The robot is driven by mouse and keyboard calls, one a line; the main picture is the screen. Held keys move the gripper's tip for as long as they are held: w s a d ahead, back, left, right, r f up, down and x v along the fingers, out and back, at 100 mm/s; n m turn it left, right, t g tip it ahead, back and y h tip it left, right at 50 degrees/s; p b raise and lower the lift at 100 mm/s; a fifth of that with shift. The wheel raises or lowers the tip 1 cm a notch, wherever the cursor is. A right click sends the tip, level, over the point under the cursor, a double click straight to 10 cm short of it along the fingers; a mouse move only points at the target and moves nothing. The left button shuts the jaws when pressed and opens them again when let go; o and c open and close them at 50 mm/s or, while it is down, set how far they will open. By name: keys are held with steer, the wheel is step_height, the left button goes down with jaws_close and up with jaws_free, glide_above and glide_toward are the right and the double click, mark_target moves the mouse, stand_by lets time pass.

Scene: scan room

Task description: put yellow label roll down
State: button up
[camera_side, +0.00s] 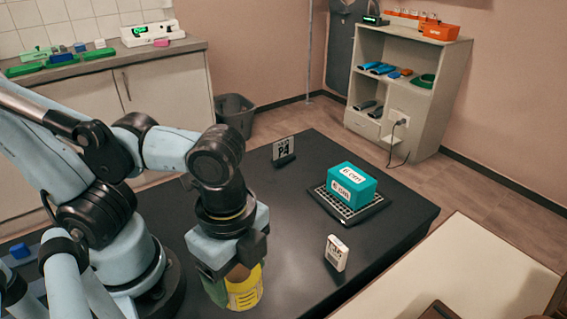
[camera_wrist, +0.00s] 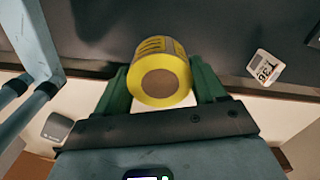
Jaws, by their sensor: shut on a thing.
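The yellow label roll (camera_side: 244,288) has dark print on its side and a brown core. In the side view it is under my gripper (camera_side: 232,280), near the front edge of the black table (camera_side: 200,235). In the wrist view the roll (camera_wrist: 163,73) sits between the two green fingers of my gripper (camera_wrist: 162,85), which are shut on it. I cannot tell whether the roll touches the table, as its underside is not clear.
A teal box marked 6 cm (camera_side: 352,186) sits on a black grid tray (camera_side: 374,207). A P4 sign (camera_side: 284,150) stands behind; a small white sign (camera_side: 336,252) stands right of my gripper and shows in the wrist view (camera_wrist: 266,67). The table between them is clear.

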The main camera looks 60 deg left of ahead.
steer(key=w+a+f, duration=0.2)
steer(key=w, duration=0.1)
steer(key=w+a+f, duration=0.1)
steer(key=w, duration=0.1)
steer(key=shift+w+f, duration=0.25)
steer(key=shift+f, duration=2.1)
steer(key=shift+f, duration=0.15)
steer(key=o, duration=1.1)
steer(key=shift+r, duration=5.95)
steer(key=w+a+n+t, duration=0.2)
steer(key=w+a+n, duration=0.1)
steer(key=n, duration=0.1)
steer(key=w+a+n+t, duration=0.2)
steer(key=w+a+n, duration=0.1)
steer(key=a+n, duration=0.1)
steer(key=w+a+n+t, duration=0.3)
steer(key=w+a+n, duration=0.1)
steer(key=n, duration=0.2)
steer(key=shift+r, duration=0.1)
